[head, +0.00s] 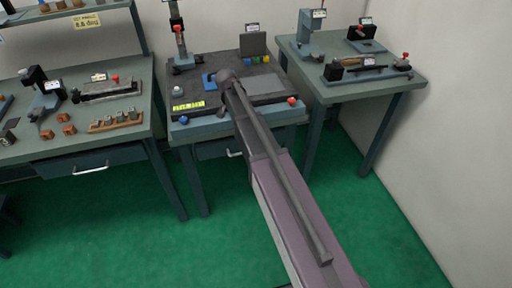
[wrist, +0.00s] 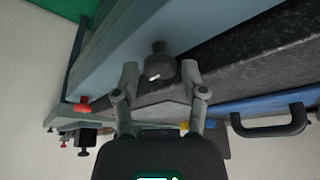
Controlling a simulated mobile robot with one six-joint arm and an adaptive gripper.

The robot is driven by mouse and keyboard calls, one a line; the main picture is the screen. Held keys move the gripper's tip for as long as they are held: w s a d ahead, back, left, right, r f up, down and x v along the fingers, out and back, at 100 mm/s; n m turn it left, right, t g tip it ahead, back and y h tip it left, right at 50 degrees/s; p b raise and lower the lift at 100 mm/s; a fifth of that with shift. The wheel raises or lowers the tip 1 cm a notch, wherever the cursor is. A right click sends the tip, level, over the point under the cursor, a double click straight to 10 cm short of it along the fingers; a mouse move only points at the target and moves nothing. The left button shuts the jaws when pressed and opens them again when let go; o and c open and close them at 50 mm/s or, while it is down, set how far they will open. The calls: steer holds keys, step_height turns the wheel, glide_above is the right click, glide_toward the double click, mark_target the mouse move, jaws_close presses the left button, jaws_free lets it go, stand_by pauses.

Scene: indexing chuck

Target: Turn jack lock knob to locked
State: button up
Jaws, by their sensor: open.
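A dark round knob (wrist: 161,62) with a short white mark sits at the side of the bench, below the speckled dark slab, in the wrist view. I take it to be the jack lock knob, but no label shows. My gripper (wrist: 160,76) is open, with one fingertip on each side of the knob. I cannot tell whether either finger touches it. In the head view my arm crosses the middle bench, and I cannot make out my fingers or this knob there.
The dark slab (head: 215,100) lies on the middle bench. A red knob (head: 291,100) and a blue knob (head: 184,119) are at its front corners. A blue piece with a dark handle (wrist: 272,124) is right of my fingers. Side benches (head: 390,92) carry tools. The green floor (head: 110,235) is clear.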

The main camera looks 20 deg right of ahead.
steer(key=shift+n, duration=0.3)
steer(key=shift+d+n+t+y, duration=0.1)
steer(key=shift+n+t+y, duration=0.5)
steer(key=shift+n, duration=1.3)
steer(key=shift+n+y, duration=1)
steer(key=shift+n, duration=1.2)
steer(key=shift+d+n+g+y, duration=0.15)
steer(key=shift+n+y, duration=0.3)
steer(key=shift+n, duration=0.75)
steer(key=shift+n+g+y, duration=0.15)
steer(key=shift+n+y, duration=0.3)
steer(key=shift+n, duration=0.75)
steer(key=shift+r+n+g+y, duration=0.1)
steer(key=shift+n+g+y, duration=0.5)
steer(key=shift+n, duration=1.4)
steer(key=p+v, duration=1.3)
steer(key=v, duration=0.1)
steer(key=s+a+f+m+g+h+b, duration=0.1)
steer(key=s+f+m+b, duration=0.3)
steer(key=s, duration=0.9)
steer(key=s+a+f+m+g+h+b, duration=0.1)
steer(key=s+a+f+m+h+b, duration=0.1)
steer(key=s, duration=1.2)
step_height(320, 180, down, 4)
steer(key=a+m+b, duration=0.1)
steer(key=m+b, duration=0.1)
steer(key=m, duration=0.1)
steer(key=shift+g, duration=0.4)
